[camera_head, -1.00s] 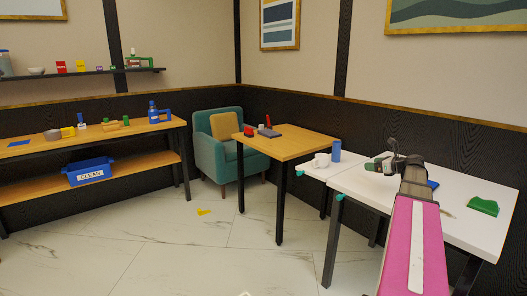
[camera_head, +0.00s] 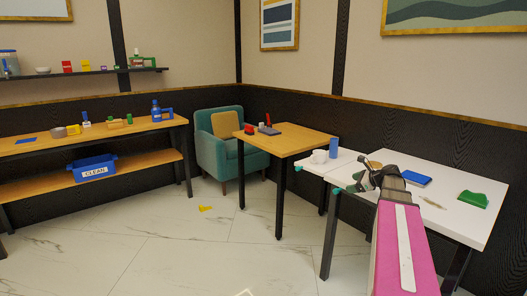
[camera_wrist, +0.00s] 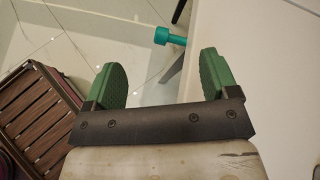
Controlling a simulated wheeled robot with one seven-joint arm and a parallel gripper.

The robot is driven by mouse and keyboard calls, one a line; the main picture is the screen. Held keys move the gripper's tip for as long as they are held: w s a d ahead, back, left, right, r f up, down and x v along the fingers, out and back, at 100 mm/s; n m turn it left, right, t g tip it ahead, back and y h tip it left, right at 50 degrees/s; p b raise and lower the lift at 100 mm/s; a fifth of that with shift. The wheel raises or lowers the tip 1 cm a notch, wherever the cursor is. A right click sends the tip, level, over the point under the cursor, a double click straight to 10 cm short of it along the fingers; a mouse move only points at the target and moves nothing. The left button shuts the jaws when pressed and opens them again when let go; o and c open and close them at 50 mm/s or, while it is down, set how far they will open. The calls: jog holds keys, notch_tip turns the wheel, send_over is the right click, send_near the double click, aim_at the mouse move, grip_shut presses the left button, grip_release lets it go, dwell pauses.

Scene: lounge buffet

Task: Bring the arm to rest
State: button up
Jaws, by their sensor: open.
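My arm with its pink link (camera_head: 400,250) reaches up over the left part of the white table (camera_head: 445,223) in the head view. My gripper (camera_head: 357,182) is at its far end, near the table's left edge, and looks small there. In the wrist view the two green finger pads of my gripper (camera_wrist: 162,70) stand wide apart with nothing between them. Below them show the pale floor, a teal knob (camera_wrist: 167,37) and the white table's edge on the right.
A wooden table (camera_head: 290,143) and a teal armchair (camera_head: 210,155) stand behind. A brown slatted thing (camera_wrist: 40,120) shows in the wrist view.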

jog(key=s+a+f+n+g+h, duration=0.8)
jog(key=s+a+f+n, duration=1.3)
jog(key=s+n, duration=0.1)
jog(key=shift+s+a+n, duration=0.2)
jog(key=shift+s+n, duration=0.15)
jog(key=shift+n, duration=0.25)
